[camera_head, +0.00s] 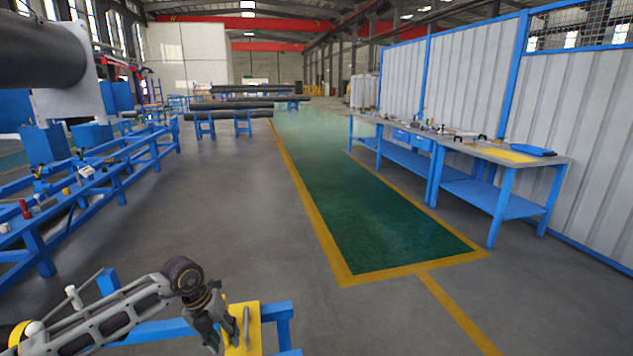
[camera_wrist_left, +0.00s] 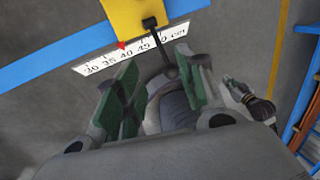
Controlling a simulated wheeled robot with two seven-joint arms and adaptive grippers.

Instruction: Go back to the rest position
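My left arm comes in from the lower left in the head view. Its gripper (camera_head: 212,338) is beside a yellow plate (camera_head: 252,328) on a blue frame, near the bottom edge. In the left wrist view the two green-padded fingers (camera_wrist_left: 157,66) stand apart. A dark rod with a knob runs from the yellow plate (camera_wrist_left: 126,18) toward the gap between them. A rounded grey body shows between the fingers; I cannot tell whether it is the gripper's own palm. No held object is clear.
A blue frame (camera_head: 160,331) lies close to the left arm. A marked ruler (camera_wrist_left: 92,67) shows along a blue bar. A blue rack (camera_head: 115,178) stands at left, workbenches (camera_head: 510,205) at right. The green floor lane (camera_head: 370,215) is clear.

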